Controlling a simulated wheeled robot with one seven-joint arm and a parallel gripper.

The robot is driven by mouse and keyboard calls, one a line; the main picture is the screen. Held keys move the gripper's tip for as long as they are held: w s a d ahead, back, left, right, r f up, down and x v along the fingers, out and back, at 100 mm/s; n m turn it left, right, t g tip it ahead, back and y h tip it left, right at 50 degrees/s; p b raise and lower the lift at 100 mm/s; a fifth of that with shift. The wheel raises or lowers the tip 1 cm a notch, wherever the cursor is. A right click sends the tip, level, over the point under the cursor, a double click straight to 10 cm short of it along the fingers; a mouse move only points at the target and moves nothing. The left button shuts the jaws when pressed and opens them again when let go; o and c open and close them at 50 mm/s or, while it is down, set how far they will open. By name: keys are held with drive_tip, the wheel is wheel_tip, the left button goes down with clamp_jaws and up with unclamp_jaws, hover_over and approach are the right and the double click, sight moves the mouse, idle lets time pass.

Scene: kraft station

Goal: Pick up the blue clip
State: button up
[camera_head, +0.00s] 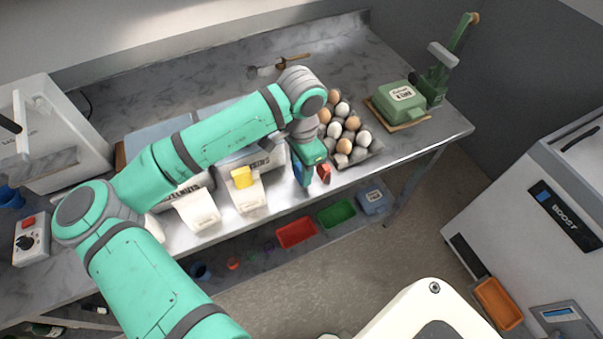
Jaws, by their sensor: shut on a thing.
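My gripper (309,172) points down at the front of the metal table, just left of the egg tray. It is shut on the blue clip (298,169), which shows as a small dark blue patch at its left side. The fingers hide most of the clip. I cannot tell whether the clip is clear of the table. A red block-like thing (324,172) shows close to the right of the fingers.
A yellow clip (243,177) sits on a white bag (249,197) to the left. An egg tray (367,152) stands just right of my gripper. A red bin (296,233) and a green bin (336,213) lie on the shelf below. A green box (398,99) stands farther right.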

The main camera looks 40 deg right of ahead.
drive_tip(key=s+a+r, duration=0.3)
drive_tip(key=s+r, duration=0.7)
drive_tip(key=s, duration=0.3)
drive_tip(key=shift+s+a+r, duration=0.2)
drive_tip(key=shift+s+r, duration=0.15)
